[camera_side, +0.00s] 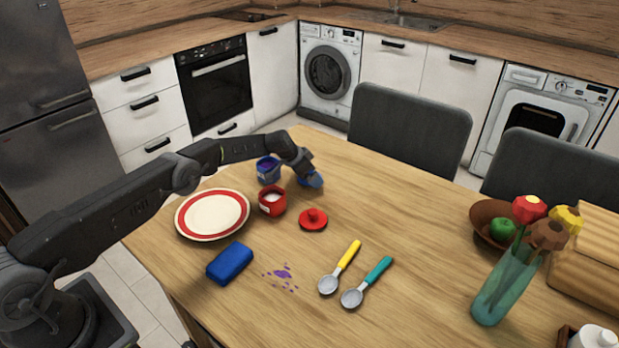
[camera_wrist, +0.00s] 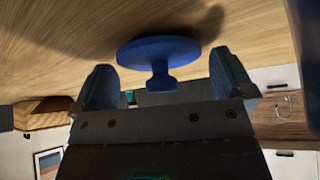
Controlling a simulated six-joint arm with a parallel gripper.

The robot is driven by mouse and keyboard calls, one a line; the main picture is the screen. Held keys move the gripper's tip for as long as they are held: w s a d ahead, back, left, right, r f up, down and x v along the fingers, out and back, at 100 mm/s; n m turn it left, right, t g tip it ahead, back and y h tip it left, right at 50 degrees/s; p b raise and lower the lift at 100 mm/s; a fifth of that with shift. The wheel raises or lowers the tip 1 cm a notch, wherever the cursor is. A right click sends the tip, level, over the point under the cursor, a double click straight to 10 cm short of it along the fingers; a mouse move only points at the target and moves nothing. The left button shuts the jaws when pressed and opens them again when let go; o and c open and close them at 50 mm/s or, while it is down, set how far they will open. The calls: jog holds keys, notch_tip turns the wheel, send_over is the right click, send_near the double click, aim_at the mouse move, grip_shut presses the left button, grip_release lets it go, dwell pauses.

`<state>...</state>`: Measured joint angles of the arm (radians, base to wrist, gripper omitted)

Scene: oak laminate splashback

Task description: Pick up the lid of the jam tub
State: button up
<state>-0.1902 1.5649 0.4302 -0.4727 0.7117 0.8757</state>
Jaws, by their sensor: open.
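A blue lid (camera_wrist: 158,50) with a knob lies on the table in the wrist view; in the side view its blue edge (camera_side: 316,182) shows, partly hidden by my gripper. My gripper (camera_wrist: 166,82) is open, with one finger on each side of the knob and a gap on both sides. In the side view my gripper (camera_side: 304,172) points down over the lid. A blue tub (camera_side: 267,171) with purple contents stands open just left of it. A red tub (camera_side: 271,202) with white contents stands nearer, and a red knobbed lid (camera_side: 313,219) lies to its right.
A red-rimmed plate (camera_side: 212,215), a blue block (camera_side: 230,263) and purple spots (camera_side: 282,272) are on the left. Yellow-handled (camera_side: 341,266) and teal-handled (camera_side: 367,282) spoons lie in front. A flower vase (camera_side: 503,287) and brown bowl (camera_side: 487,215) stand right. The table's middle is clear.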

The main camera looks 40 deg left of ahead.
jog(key=shift+c, duration=0.4)
jog(key=c, duration=0.7)
jog(key=shift+r, duration=0.1)
jog(key=shift+r, duration=0.5)
jog(key=r, duration=0.3)
jog(key=shift+s+a+r, duration=0.15)
jog(key=shift+a+r, duration=0.05)
jog(key=shift+a, duration=0.15)
jog(key=s+a+r, duration=0.7)
jog(key=a+r, duration=0.2)
jog(key=a, duration=0.2)
jog(key=shift+w+d+f, duration=0.1)
jog(key=shift+d+f, duration=0.05)
jog(key=shift+f, duration=1.55)
jog(key=shift+w+d+f, duration=0.1)
jog(key=shift+d+f, duration=0.05)
jog(key=shift+f, duration=1.55)
